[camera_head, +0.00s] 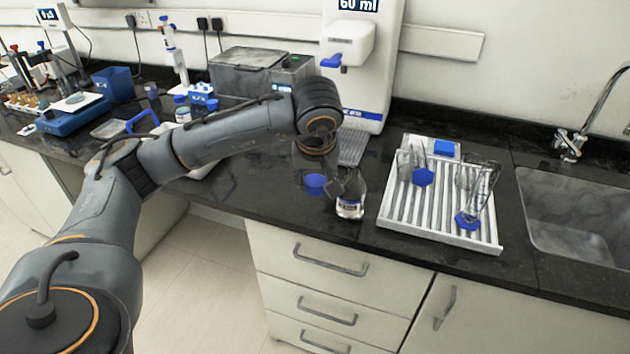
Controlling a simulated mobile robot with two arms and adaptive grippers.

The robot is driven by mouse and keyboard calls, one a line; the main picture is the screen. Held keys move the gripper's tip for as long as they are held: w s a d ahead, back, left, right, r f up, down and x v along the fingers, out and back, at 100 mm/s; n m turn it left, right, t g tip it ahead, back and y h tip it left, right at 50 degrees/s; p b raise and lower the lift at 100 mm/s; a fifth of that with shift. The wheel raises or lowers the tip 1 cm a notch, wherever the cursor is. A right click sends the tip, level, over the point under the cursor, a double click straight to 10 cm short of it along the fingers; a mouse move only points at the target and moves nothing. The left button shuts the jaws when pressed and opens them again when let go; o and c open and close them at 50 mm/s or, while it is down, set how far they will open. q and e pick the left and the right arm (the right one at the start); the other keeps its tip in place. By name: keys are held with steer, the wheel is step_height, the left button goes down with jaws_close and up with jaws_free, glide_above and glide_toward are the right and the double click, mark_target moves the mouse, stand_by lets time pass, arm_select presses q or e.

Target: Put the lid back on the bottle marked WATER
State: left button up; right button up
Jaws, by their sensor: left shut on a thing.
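My left gripper (328,178) hangs over the front part of the dark counter, at the end of the arm from the left. It is shut on a round blue lid (314,184). The grip itself is small and partly hidden by the gripper. A clear glass bottle (350,207) with a pale label stands upright near the counter's front edge, just right of and below the lid in the picture. Its upper part is partly covered by the gripper; its label is too small to read. The lid is apart from the bottle's mouth, as far as I can tell. My right gripper is out of view.
A ribbed drying rack (388,215) with glassware and blue parts lies right of the bottle. A sink (585,215) with a tap is farther right. A white dispenser (360,75) and a grey instrument (250,75) stand behind.

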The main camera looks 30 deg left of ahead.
mark_target(317, 187)
arm_select(q)
steer(key=shift+s+d+r, duration=0.35)
steer(key=shift+s+d, duration=0.1)
steer(key=shift+s, duration=0.2)
steer(key=shift+s+d+r, duration=0.35)
steer(key=shift+s+d, duration=0.1)
steer(key=shift+s, duration=0.2)
steer(key=shift+d+f, duration=0.2)
steer(key=shift+d, duration=0.05)
steer(key=s+d+f+m+h, duration=0.2)
steer(key=d+f+m, duration=0.4)
steer(key=d, duration=0.4)
steer(key=shift+s+m+t+h, duration=0.3)
steer(key=shift+s+m+t, duration=0.1)
steer(key=shift+s+m, duration=0.15)
